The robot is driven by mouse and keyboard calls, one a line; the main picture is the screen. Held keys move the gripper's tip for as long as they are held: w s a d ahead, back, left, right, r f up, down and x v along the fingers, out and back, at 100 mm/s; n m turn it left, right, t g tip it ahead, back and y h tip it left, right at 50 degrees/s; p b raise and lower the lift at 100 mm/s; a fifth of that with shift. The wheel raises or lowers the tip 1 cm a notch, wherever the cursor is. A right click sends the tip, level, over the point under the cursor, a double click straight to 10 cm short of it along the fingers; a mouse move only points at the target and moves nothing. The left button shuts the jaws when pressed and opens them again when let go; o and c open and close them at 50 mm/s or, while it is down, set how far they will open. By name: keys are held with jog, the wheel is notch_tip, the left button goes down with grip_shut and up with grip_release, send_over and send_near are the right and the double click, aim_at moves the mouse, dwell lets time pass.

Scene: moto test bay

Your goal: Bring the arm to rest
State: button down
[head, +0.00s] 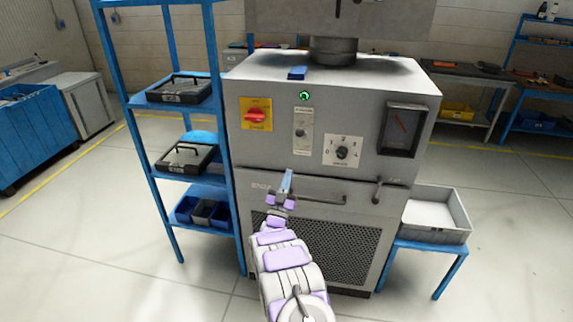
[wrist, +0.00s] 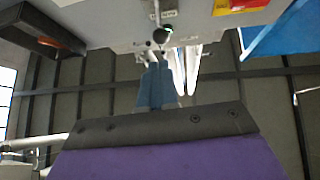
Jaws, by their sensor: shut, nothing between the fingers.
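My arm reaches forward from the bottom of the head view toward the front of a grey test machine (head: 255,170). My gripper (head: 287,178) is in front of the machine's upper front, near the left end of a horizontal handle bar (head: 320,198). Its blue-grey fingers are together, with nothing between them. In the wrist view the closed fingers (wrist: 157,84) point toward the machine's panel, which appears upside down. I cannot tell whether the fingertips touch the machine.
The machine's panel has a red knob (head: 256,116), a green-lit button (head: 304,96), a dial (head: 342,151) and a gauge (head: 401,130). A blue shelf rack (head: 160,190) with black cases stands left. A grey bin (head: 460,233) sits on a blue stand (head: 447,275) right. Floor at left is open.

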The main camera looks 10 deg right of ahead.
jog(key=w+a+r+n+g+y, duration=0.2)
jog(key=w+a+r+g+y, duration=0.15)
jog(key=y, duration=0.35)
jog(key=s+a+r+n+g+y, duration=0.2)
jog(key=s+g+y, duration=0.15)
jog(key=s, duration=0.35)
jog(key=s+a+r+n+g+y, duration=0.1)
jog(key=s+a+r+g+y, duration=0.15)
jog(key=s+g, duration=0.4)
jog(key=s+d+g, duration=0.3)
jog(key=s+d, duration=0.1)
jog(key=s, duration=1.3)
jog(key=s+d+g+h, duration=0.1)
jog(key=s+d+g, duration=0.2)
jog(key=s, duration=1.4)
jog(key=s+d+n+g, duration=0.1)
jog(key=s+d+g, duration=0.3)
jog(key=s, duration=1.3)
jog(key=shift+s+d+g+h, duration=0.35)
jog(key=shift+s+g+h, duration=0.05)
jog(key=shift+g, duration=0.15)
jog(key=c, duration=1.8)
grip_release()
jog(key=shift+c, duration=0.2)
